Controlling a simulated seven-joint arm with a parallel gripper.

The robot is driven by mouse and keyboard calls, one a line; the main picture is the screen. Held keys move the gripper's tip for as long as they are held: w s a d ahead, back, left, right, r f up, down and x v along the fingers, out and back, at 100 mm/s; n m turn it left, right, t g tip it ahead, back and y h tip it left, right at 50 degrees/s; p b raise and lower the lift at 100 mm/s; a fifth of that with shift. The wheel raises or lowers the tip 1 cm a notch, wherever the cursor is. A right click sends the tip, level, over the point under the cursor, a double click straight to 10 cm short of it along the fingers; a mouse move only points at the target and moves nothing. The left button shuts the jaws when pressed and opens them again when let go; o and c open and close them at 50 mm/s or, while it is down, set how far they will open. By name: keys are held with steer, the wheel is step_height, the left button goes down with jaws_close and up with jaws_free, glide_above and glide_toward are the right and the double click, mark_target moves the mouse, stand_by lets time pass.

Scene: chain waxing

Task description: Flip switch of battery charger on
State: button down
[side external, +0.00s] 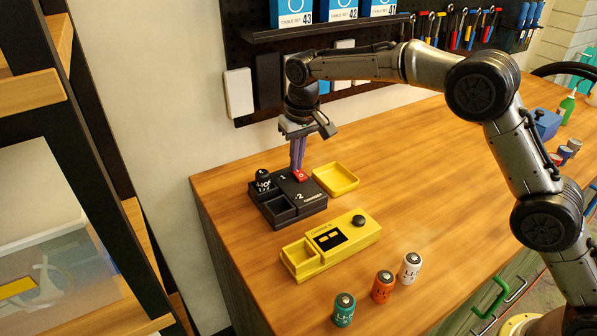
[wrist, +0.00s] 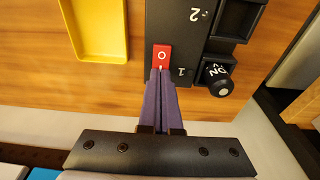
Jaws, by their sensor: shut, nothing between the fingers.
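The black battery charger (side external: 287,201) sits on the wooden bench near its back left edge. Its red switch (side external: 300,175) is on the top face, and it also shows in the wrist view (wrist: 162,55) with a white "O" and part of another mark by the fingertips. A black battery (side external: 263,182) stands in one charger slot, also seen in the wrist view (wrist: 217,76); the other slot looks empty. My gripper (side external: 297,167) points down, shut and empty, with its tips at the switch. In the wrist view the tips (wrist: 160,72) meet or overlap the switch's near end; contact is unclear.
A yellow tray (side external: 353,184) lies right beside the charger. A yellow device (side external: 345,236) with a black knob sits in front. Teal (side external: 344,312), orange (side external: 382,288) and white (side external: 410,268) batteries stand nearer the front edge. A tool pegboard (side external: 240,30) rises behind.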

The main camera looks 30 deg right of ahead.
steer(key=shift+f, duration=0.15)
steer(key=shift+r, duration=3.55)
